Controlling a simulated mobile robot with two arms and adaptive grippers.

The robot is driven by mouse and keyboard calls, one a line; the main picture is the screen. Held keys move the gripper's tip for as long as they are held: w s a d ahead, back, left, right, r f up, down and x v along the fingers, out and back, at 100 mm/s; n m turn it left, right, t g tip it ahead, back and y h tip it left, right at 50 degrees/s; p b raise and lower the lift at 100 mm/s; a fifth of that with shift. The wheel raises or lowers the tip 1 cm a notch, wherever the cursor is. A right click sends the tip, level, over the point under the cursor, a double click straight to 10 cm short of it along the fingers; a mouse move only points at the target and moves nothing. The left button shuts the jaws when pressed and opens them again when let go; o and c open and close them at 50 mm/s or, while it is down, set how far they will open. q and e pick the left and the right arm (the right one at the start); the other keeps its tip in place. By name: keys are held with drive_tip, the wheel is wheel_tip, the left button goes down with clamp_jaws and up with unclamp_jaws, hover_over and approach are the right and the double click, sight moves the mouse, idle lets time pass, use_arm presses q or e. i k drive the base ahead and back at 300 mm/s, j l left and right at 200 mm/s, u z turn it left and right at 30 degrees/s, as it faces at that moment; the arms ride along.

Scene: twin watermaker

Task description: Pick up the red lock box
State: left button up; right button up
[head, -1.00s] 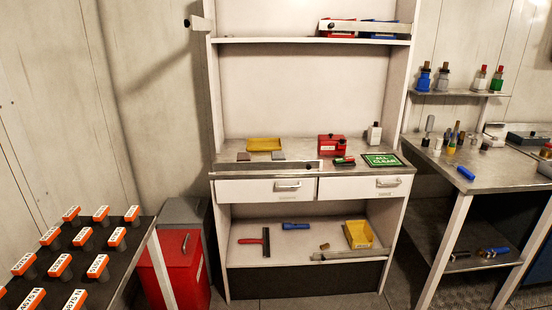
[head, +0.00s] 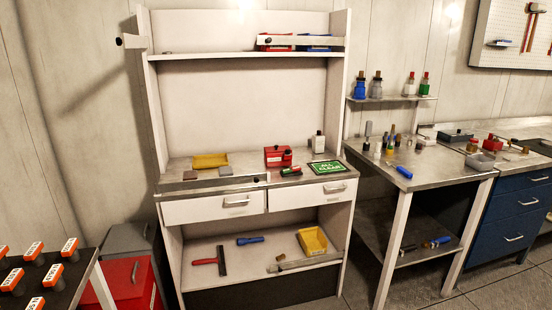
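A small red box (head: 276,156) with a pale label, which looks like the lock box, sits on the metal counter of the white workstation, right of the middle. A small red and dark item (head: 290,171) lies just in front of it. A green sign (head: 326,168) lies to its right, and a white bottle (head: 318,145) stands behind the sign. Neither of my grippers is in view.
A yellow tray (head: 210,160) is on the counter's left. A red bin (head: 274,43) and a blue bin (head: 315,46) are on the upper shelf. A red cabinet (head: 125,280) stands lower left. A metal table (head: 440,165) stands right. Floor shows between workstation and table.

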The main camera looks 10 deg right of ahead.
sight(274, 160)
drive_tip(key=i+l+z, duration=0.2)
drive_tip(key=i+z, duration=0.15)
drive_tip(key=i, duration=0.45)
drive_tip(key=i+z, duration=0.4)
drive_tip(key=i, duration=0.45)
